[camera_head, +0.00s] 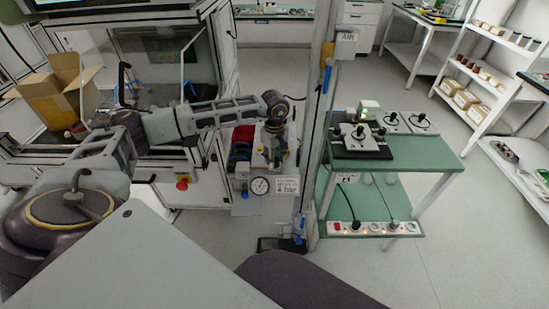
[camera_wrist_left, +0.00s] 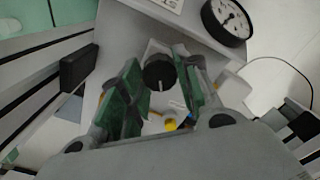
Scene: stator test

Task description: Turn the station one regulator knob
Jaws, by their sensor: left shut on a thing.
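The regulator knob (camera_wrist_left: 158,71) is black and round with a pale pointer line, and shows in the left wrist view. My left gripper (camera_wrist_left: 160,78) has its green-padded fingers on either side of it and is shut on it. In the head view my left gripper (camera_head: 274,153) is at the station panel below the end of my stretched left arm, and hides the knob there. A round white pressure gauge (camera_head: 260,186) is on the panel just below; it also shows in the left wrist view (camera_wrist_left: 229,19). My right gripper is not in view.
A red emergency button (camera_head: 182,183) is left of the panel. A grey post with an AIR sign (camera_head: 347,37) stands to the right. Beyond it is a green bench (camera_head: 425,153) with devices. An open cardboard box (camera_head: 62,90) is at far left.

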